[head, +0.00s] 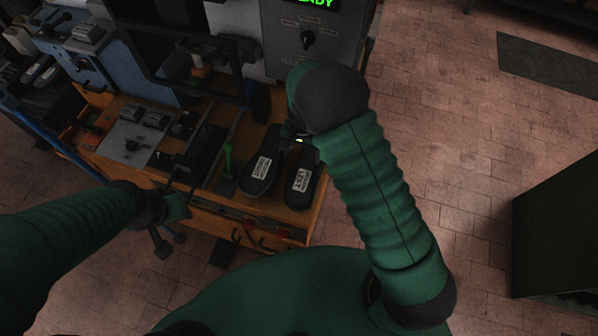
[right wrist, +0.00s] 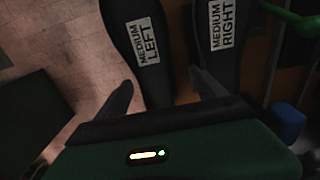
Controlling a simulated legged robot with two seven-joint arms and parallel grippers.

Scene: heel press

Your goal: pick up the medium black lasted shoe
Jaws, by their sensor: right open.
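Two black lasted shoes lie side by side on the wooden bench. The shoe labelled MEDIUM LEFT (right wrist: 141,45) is nearer the bench's edge; it is the right-hand shoe (head: 300,181) in the head view. The shoe labelled MEDIUM RIGHT (right wrist: 222,40) is the left-hand one (head: 261,170) there. My right gripper (right wrist: 162,90) is open and empty at the shoes' ends, its fingers spread, one near each shoe's side. In the head view the right gripper (head: 299,139) is mostly hidden by my forearm. My left gripper (head: 175,212) appears open and empty at the bench's front left.
A green-handled lever (head: 227,160) stands left of the shoes. A grey control panel (head: 310,38) with a knob and green display rises behind. A blue press frame (head: 120,60) is at the back left. A dark green cabinet (head: 560,225) stands right, with clear tiled floor between.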

